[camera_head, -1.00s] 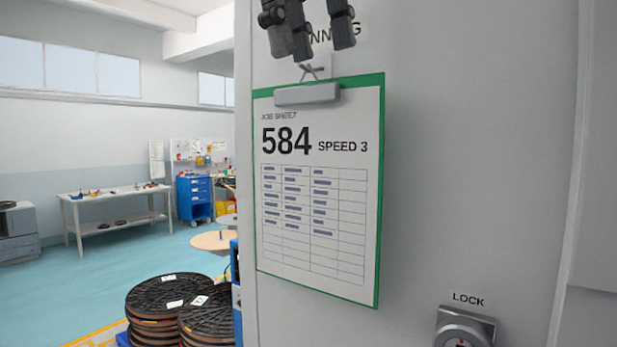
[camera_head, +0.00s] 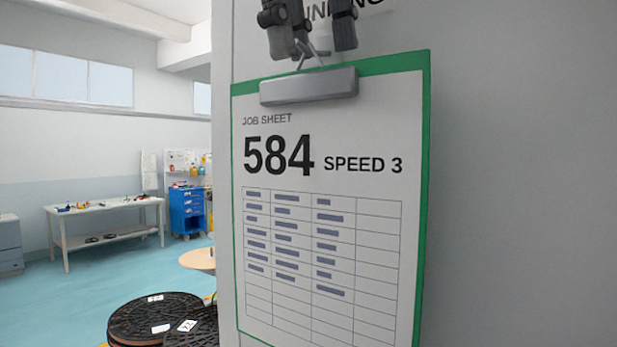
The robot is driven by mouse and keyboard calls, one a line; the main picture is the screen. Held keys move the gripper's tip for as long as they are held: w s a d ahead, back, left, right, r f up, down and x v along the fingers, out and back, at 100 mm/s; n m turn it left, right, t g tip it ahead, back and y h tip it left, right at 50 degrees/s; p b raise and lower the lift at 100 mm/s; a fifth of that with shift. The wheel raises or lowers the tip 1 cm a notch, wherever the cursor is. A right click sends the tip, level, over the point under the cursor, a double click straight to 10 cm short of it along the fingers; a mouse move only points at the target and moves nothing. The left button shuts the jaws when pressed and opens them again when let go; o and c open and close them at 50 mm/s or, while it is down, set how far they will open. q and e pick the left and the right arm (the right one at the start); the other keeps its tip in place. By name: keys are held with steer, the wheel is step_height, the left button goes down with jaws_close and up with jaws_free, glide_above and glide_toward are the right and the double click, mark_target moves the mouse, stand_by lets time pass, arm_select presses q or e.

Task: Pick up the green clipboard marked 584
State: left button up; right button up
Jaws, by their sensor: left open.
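The green clipboard (camera_head: 425,160) marked 584 hangs upright against a grey panel, filling the middle of the view. Its white job sheet reads "584" and "SPEED 3". A grey metal clip (camera_head: 309,86) sits on its top edge, with a thin wire hanger above it. My left gripper (camera_head: 317,42) comes in at the top, its dark fingers pointing down and apart, just above the clip and in front of the hanger. It looks empty. Whether the fingers touch the wire I cannot tell. The clipboard's bottom edge is cut off. My right gripper is not in view.
The grey panel (camera_head: 520,200) is bare to the right of the clipboard. Black reels (camera_head: 155,318) are stacked at the lower left. Farther back are a white worktable (camera_head: 100,207), a blue drawer cabinet (camera_head: 187,212) and open floor.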

mark_target(304, 74)
arm_select(q)
steer(key=x, duration=0.5)
steer(key=shift+w+a+f, duration=0.1)
steer(key=shift+w+a, duration=0.2)
steer(key=shift+s, duration=0.1)
steer(key=shift+c, duration=0.3)
steer(key=shift+d, duration=0.1)
jaws_close()
